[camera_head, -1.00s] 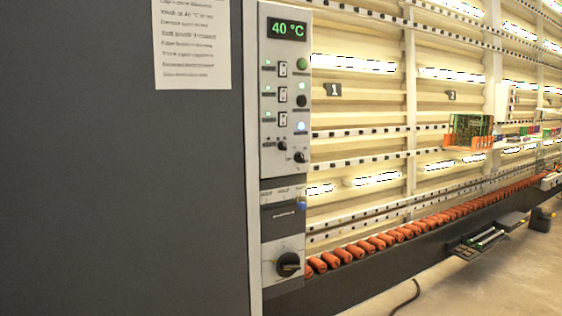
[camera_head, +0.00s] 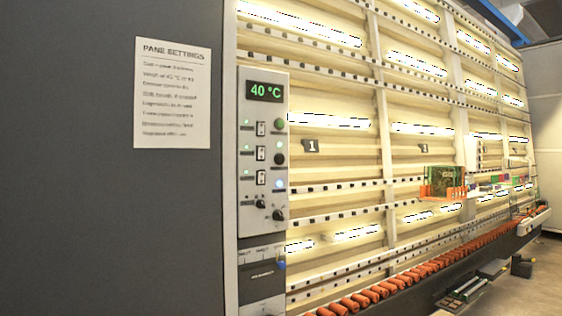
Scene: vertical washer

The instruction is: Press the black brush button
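The control panel (camera_head: 263,185) of the washer is upright on the left, with a green "40 °C" display (camera_head: 265,90) at its top. Below it are three rows, each with a switch and a round button. A green button (camera_head: 279,124) is at the top, the black button (camera_head: 279,158) is in the middle, and a lit bluish-white button (camera_head: 280,184) is below. The row labels are too small to read. Neither of my grippers is in view.
A "PANE SETTINGS" sheet (camera_head: 172,95) hangs on the dark grey wall (camera_head: 110,220) at left. A row of orange rollers (camera_head: 400,281) runs along the bottom right. An orange rack (camera_head: 441,191) stands farther back.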

